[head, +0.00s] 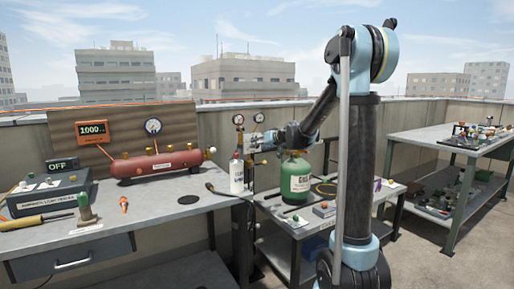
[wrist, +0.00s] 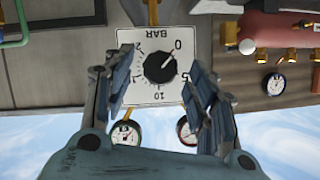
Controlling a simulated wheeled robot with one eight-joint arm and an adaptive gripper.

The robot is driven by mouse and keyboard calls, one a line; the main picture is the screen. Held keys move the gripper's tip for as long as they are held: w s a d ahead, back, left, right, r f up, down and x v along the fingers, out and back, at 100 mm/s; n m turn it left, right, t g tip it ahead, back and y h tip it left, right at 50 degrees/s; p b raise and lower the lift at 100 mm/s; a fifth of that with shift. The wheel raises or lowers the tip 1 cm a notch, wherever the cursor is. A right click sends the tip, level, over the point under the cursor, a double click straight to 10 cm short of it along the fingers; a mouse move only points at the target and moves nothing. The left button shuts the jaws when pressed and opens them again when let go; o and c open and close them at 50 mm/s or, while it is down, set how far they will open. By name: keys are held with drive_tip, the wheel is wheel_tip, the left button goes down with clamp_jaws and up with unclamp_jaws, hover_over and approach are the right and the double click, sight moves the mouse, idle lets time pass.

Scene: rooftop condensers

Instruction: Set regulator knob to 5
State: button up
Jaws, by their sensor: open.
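In the wrist view, which is upside down, the regulator's white square plate (wrist: 133,42) is marked BAR. Its round black knob (wrist: 159,69) sits in the middle. A 5 shows at the right edge, partly behind a finger, and a 10 lies below. My gripper (wrist: 159,72) is open, with one finger on each side of the knob and gaps between. I cannot tell how far the fingertips are from the plate. In the head view my gripper (head: 259,144) reaches the regulator, which is mostly hidden.
Two round gauges (wrist: 126,132) (wrist: 189,132) sit by the plate. The head view shows a red tank (head: 155,164), an orange display (head: 93,131) reading 1000, a white bottle (head: 237,176) and a green gas cylinder (head: 295,178) below my arm. A screwdriver (head: 35,222) lies at left.

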drive_tip(key=shift+x, duration=1.1)
